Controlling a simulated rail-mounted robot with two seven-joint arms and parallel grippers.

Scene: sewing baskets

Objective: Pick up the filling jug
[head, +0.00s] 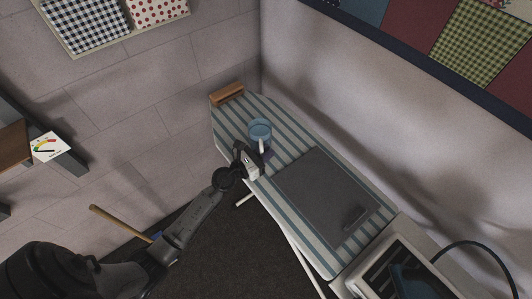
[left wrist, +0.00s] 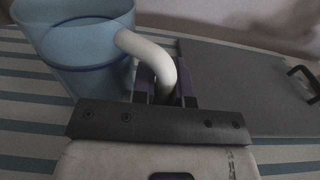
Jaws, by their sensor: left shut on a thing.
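The filling jug (head: 259,130) is a clear blue jug with a white handle, at the far part of the striped ironing board. It also shows large and upright in the left wrist view (left wrist: 80,45). My left gripper (head: 258,157) is at the near side of the jug, with its fingers shut around the white handle (left wrist: 155,55). The jug's base is partly hidden, and I cannot tell whether it touches the board. My right gripper is not in view.
The ironing board (head: 231,130) has a blue-and-white striped cover. A dark grey flat mat (head: 325,190) with a small handle lies right of the jug. A wooden block (head: 228,94) sits at the far end. A wall runs close behind the board. A pale appliance (head: 405,268) stands at lower right.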

